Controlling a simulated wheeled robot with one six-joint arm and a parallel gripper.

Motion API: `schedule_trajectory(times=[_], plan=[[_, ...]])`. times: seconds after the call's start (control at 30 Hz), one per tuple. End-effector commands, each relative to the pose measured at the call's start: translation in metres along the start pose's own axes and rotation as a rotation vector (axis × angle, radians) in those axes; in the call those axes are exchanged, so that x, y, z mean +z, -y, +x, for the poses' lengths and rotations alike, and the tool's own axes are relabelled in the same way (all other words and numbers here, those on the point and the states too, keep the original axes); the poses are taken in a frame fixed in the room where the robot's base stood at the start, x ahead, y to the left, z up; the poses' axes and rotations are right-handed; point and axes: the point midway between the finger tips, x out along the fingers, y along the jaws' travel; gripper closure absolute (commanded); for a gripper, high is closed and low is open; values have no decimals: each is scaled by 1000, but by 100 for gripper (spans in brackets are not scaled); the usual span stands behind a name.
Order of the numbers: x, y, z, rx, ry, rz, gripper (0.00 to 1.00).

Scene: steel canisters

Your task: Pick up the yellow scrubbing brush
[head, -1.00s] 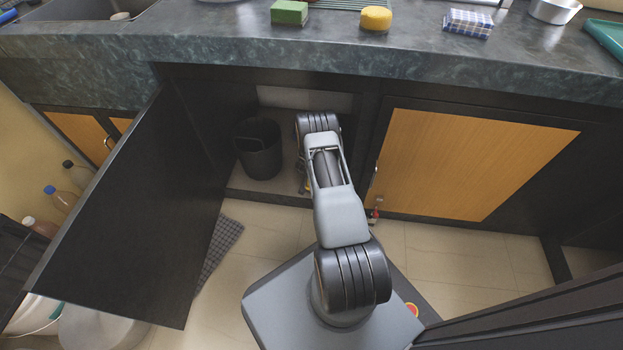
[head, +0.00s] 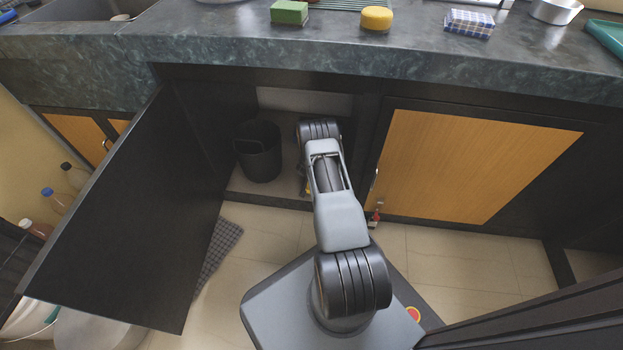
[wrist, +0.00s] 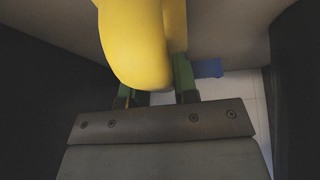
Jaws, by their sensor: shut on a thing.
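The yellow scrubbing brush (wrist: 135,45) fills the upper middle of the wrist view, close to the camera. My gripper (wrist: 160,85) is shut on it, with a green finger showing on either side of the yellow body. The brush's far end runs out of the top of the picture. In the head view my arm reaches into the open cupboard under the counter. There my gripper and the brush are mostly hidden behind the arm, with only a small yellowish bit showing beside it.
A dark bin (head: 258,151) stands in the cupboard, left of my arm. The open black door (head: 115,215) is on the left, and a closed wooden-panel door (head: 470,165) is on the right. The stone counter (head: 330,50) overhangs above. A small red-topped bottle (head: 375,216) stands near the cupboard's front edge.

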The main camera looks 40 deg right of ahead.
Motion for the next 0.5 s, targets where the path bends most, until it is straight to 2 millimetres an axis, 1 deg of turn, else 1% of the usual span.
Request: schedule_trajectory(times=[0.03, 0.07, 0.33, 0.5], plan=[[0, 0, 0, 0, 0, 0, 96], [0, 0, 0, 0, 0, 0, 99], [-1, 0, -2, 0, -1, 0, 99], [-8, 0, -12, 0, -1, 0, 99]])
